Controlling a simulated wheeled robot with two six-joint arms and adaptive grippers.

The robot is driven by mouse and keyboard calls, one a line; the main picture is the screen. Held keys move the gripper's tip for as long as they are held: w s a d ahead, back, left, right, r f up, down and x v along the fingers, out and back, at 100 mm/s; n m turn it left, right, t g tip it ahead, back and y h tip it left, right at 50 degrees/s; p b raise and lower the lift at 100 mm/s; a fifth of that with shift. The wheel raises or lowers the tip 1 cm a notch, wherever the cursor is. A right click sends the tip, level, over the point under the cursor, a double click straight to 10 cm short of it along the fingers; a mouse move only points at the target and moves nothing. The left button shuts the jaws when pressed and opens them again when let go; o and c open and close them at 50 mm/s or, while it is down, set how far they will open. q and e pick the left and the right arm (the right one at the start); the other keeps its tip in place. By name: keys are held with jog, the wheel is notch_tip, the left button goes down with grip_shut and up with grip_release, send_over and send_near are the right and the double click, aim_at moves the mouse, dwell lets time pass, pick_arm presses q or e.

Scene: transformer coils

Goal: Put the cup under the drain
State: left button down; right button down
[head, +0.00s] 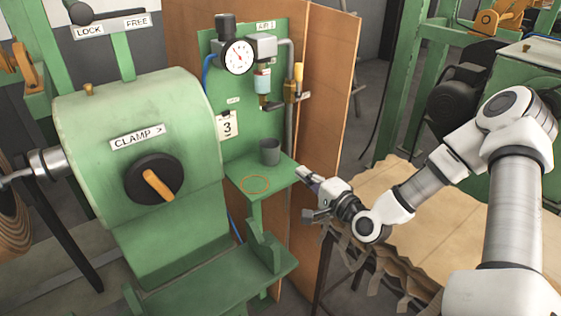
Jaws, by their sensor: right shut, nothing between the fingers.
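A dark grey cup (270,151) stands upright at the back of a small green shelf (236,172) on the green panel. My right gripper (303,174) is shut and empty by the shelf's right edge, apart from the cup. My left gripper is out of view.
A pressure gauge (238,57), a pipe and a yellow-handled valve (297,80) stand above the shelf. A large green machine with a clamp knob (154,180) fills the left. A brown panel (324,90) stands behind, and a paper-covered table (440,215) lies right.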

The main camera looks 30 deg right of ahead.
aim_at(275, 152)
jog(key=w, duration=0.9)
jog(key=shift+w+a, duration=0.25)
jog(key=shift+a, duration=0.1)
jog(key=w+b, duration=0.2)
jog(key=w, duration=0.1)
jog(key=shift+a+f, duration=0.15)
jog(key=shift+s, duration=0.1)
